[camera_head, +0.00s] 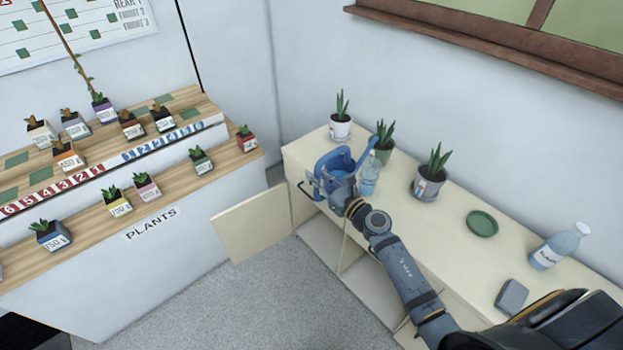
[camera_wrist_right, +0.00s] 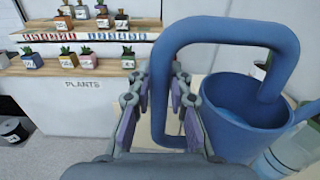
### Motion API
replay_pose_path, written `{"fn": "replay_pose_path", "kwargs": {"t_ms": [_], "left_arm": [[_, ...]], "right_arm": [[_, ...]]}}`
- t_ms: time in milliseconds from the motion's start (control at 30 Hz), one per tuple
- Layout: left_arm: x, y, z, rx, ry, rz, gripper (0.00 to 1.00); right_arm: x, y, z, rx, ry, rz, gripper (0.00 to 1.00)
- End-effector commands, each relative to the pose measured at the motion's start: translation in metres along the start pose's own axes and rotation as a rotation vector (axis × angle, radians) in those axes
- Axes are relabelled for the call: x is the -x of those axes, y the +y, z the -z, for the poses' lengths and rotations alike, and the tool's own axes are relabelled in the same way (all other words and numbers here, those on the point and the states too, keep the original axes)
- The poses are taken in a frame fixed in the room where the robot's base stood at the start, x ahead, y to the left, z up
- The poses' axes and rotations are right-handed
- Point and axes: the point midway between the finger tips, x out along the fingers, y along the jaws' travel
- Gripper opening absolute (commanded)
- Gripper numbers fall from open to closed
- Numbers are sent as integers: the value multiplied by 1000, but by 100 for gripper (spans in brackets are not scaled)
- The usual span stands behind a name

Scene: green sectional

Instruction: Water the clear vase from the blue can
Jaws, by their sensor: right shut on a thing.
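The blue watering can (camera_head: 337,163) is at the left part of the cream cabinet top, upright. My right gripper (camera_wrist_right: 160,98) is shut on the can's handle (camera_wrist_right: 225,30), which passes between its fingers in the wrist view. The can's open top (camera_wrist_right: 245,98) shows at the right of that view. The clear vase (camera_head: 369,177) stands upright just right of the can; part of it also shows in the wrist view (camera_wrist_right: 287,153), at the lower right. I cannot tell whether the can touches the cabinet. My left gripper is not in view.
Potted plants (camera_head: 341,122) stand behind the can, and a grey-potted plant (camera_head: 428,185) stands right of the vase. A green dish (camera_head: 482,223) and a bottle (camera_head: 560,246) are farther right. A cabinet door (camera_head: 252,226) hangs open. A plant shelf (camera_head: 180,182) stands at left.

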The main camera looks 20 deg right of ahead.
Motion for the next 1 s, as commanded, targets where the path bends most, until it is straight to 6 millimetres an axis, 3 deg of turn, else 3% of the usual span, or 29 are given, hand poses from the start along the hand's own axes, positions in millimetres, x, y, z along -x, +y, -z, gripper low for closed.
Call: {"fn": "replay_pose_path", "kwargs": {"t_ms": [167,467,1000], "left_arm": [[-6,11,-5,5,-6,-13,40],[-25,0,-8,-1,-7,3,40],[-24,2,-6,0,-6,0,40]], "right_arm": [[-1,0,6,-19,-3,-1,0],[-1,0,32,-126,-4,-2,0],[-1,0,32,-137,-4,-2,0]]}}
